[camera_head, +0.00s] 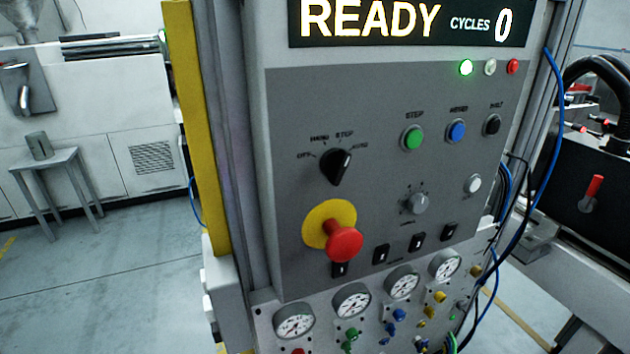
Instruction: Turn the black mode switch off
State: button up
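The black mode switch (336,167) is a rotary knob on the grey control panel (300,110), above and slightly left of the red emergency button. Labels around it run from OFF at the left through two middle marks to one at the right. The knob's pale pointer line is at its upper right, toward the rightmost label, away from OFF. My gripper is not in view.
The red mushroom button (345,243) on its yellow disc sticks out just below the switch. Green (412,138), blue (456,131) and black (491,125) push buttons sit to the right. The display (400,22) reads READY, CYCLES 0. Gauges (352,300) line the bottom. Open floor (100,290) lies left.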

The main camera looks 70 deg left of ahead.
aim_at(333, 163)
jog(key=k+u, duration=0.25)
jog(key=u, duration=0.15)
jog(key=k+j+u, duration=0.15)
jog(key=u, duration=0.25)
jog(key=k+u, duration=0.15)
jog(key=u, duration=0.25)
jog(key=k+u, duration=0.2)
jog(key=u, duration=0.25)
jog(key=k+j+u, duration=0.1)
jog(key=u, duration=0.3)
jog(key=k+j+u, duration=0.15)
jog(key=u, duration=0.3)
jog(key=k+j+u, duration=0.1)
jog(key=j+u, duration=0.15)
jog(key=u, duration=0.15)
